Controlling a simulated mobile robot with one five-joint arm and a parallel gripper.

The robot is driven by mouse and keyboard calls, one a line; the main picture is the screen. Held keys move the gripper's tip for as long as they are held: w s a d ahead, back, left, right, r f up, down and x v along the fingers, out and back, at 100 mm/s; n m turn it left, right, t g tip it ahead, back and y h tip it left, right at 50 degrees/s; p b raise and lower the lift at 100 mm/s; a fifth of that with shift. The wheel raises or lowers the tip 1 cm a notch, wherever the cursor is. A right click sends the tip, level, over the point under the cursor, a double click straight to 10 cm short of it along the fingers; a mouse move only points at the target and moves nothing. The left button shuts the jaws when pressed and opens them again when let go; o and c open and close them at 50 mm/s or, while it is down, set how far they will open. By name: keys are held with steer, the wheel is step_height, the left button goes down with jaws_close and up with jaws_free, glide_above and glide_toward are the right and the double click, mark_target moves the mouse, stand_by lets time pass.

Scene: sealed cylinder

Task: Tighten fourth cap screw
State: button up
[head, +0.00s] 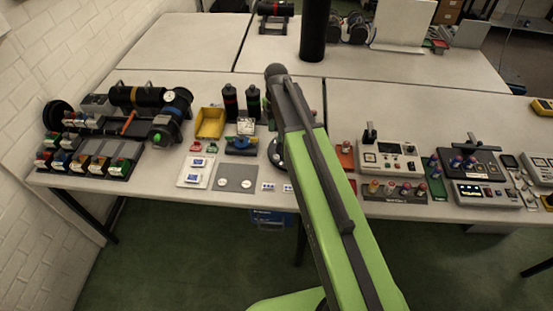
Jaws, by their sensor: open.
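My green and dark grey arm reaches up from the bottom right over the table. Its end bends down behind the dark elbow, and my gripper is hidden by the arm. A dark round part (275,153) peeks out at the left edge of the arm; I cannot tell what it belongs to. A black cylinder with a round white gauge (169,96) lies at the left of the table. No cap screw can be made out at this size.
The front table (230,88) is crowded. A rack of coloured blocks (90,165) stands front left, with a yellow bin (210,123), two dark bottles (231,101) and a blue-based device (241,145) nearer the arm. Control boxes (390,157) stand right. A black post (315,30) rises behind.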

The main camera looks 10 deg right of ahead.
mark_target(277, 157)
step_height(277, 157, down, 14)
steer(key=b, duration=1.2)
steer(key=shift+r, duration=0.25)
steer(key=shift+c, duration=0.5)
jaws_close()
steer(key=shift+d, duration=0.15)
